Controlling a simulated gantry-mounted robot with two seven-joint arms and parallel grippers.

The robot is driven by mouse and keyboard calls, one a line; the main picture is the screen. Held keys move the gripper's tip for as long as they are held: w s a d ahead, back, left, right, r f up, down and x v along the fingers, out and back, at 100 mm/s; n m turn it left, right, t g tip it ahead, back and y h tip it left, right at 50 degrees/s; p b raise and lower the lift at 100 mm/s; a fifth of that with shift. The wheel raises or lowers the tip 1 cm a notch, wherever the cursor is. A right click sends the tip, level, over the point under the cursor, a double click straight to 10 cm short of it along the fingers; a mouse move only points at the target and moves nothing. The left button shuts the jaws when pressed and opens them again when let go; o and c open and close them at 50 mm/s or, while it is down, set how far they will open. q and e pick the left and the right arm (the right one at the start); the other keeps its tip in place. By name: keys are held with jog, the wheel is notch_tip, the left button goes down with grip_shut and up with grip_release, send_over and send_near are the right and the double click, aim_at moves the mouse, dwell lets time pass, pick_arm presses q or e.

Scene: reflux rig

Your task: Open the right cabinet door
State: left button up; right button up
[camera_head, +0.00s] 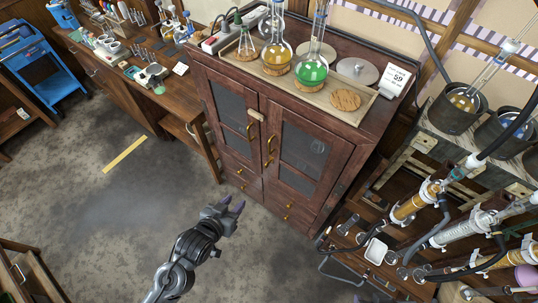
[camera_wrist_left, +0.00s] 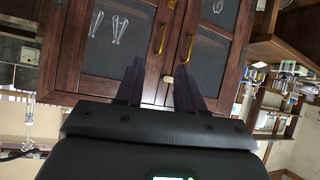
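The dark wooden cabinet has two glazed doors, both shut. The right door (camera_head: 318,165) has a brass handle (camera_head: 270,147) near its inner edge. The left door (camera_head: 229,112) has a matching handle (camera_head: 250,133). My left gripper (camera_head: 232,205) is in front of and below the cabinet, apart from it, its fingers pointing up towards the doors. In the left wrist view the cabinet appears upside down. There the right door (camera_wrist_left: 96,66) is on the left, its handle (camera_wrist_left: 161,39) beyond the fingers. The fingers (camera_wrist_left: 158,84) are spread, with nothing between them. My right gripper is out of view.
A pale catch (camera_head: 256,115) sits at the top where the doors meet. A tray (camera_head: 245,70) of flasks stands on top. A wooden bench (camera_head: 110,85) is at left, and a crowded glassware rack (camera_head: 450,150) at right. The floor (camera_head: 90,205) before the cabinet is clear.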

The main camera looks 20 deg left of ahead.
pick_arm(q)
jog(key=w+f+t+b, duration=0.6)
jog(key=w+f+b, duration=0.6)
jog(key=w+b, duration=0.2)
jog(key=m+b, duration=0.1)
jog(key=b, duration=0.4)
send_near(269, 146)
jog(key=shift+t+h, duration=0.3)
jog(key=shift+t, duration=0.1)
jog(key=w, duration=0.8)
jog(key=shift+w+d+f+b, duration=0.15)
jog(key=shift+d+f+b, duration=0.05)
jog(key=shift+f+b, duration=0.2)
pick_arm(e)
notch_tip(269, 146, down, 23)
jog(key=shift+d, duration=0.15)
pick_arm(q)
jog(key=shift+c, duration=0.2)
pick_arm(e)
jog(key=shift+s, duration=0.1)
pick_arm(q)
grip_shut()
